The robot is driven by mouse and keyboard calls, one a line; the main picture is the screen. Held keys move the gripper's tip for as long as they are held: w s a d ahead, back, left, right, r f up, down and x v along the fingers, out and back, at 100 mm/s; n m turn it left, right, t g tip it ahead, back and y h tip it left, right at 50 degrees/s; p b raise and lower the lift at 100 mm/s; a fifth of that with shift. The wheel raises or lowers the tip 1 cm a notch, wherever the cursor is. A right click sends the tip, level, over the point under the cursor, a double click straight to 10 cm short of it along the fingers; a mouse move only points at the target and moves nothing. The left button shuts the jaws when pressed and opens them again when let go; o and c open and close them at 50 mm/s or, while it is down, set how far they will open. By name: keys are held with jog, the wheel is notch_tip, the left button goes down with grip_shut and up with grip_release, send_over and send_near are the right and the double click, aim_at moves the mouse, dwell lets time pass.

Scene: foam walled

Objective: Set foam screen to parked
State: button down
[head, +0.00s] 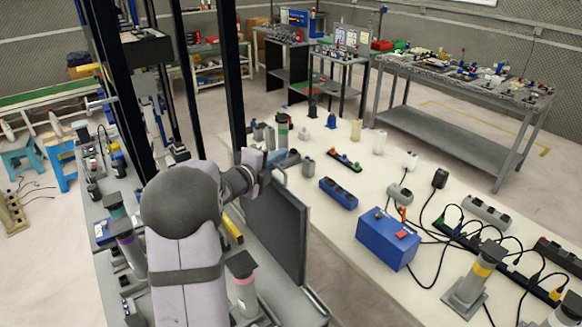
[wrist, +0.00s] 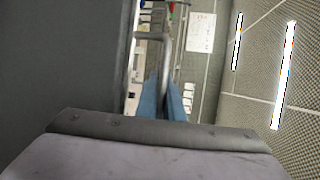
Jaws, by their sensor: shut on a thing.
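The foam screen (head: 277,235) is a dark grey upright panel at the middle of the head view, standing by the near edge of the white table. In the wrist view its dark face (wrist: 60,55) fills the left side. A grey bar handle (wrist: 166,60) shows beside the panel there. My gripper (head: 281,170) is at the top of the panel in the head view. In the wrist view its blue fingers (wrist: 166,98) are shut around the handle. The handle is too small to make out in the head view.
A tall black post (head: 231,75) stands just behind my gripper. Pink- and purple-banded cylinders stand near my arm on the left.

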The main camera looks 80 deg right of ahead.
jog(key=w+d+p, duration=0.5)
jog(key=w+d, duration=0.8)
jog(key=shift+p, duration=0.4)
jog(key=shift+w+r, duration=0.15)
jog(key=shift+r, duration=0.05)
jog(key=c, duration=1.9)
grip_release()
jog(key=shift+d, duration=0.1)
jog(key=shift+f, duration=0.15)
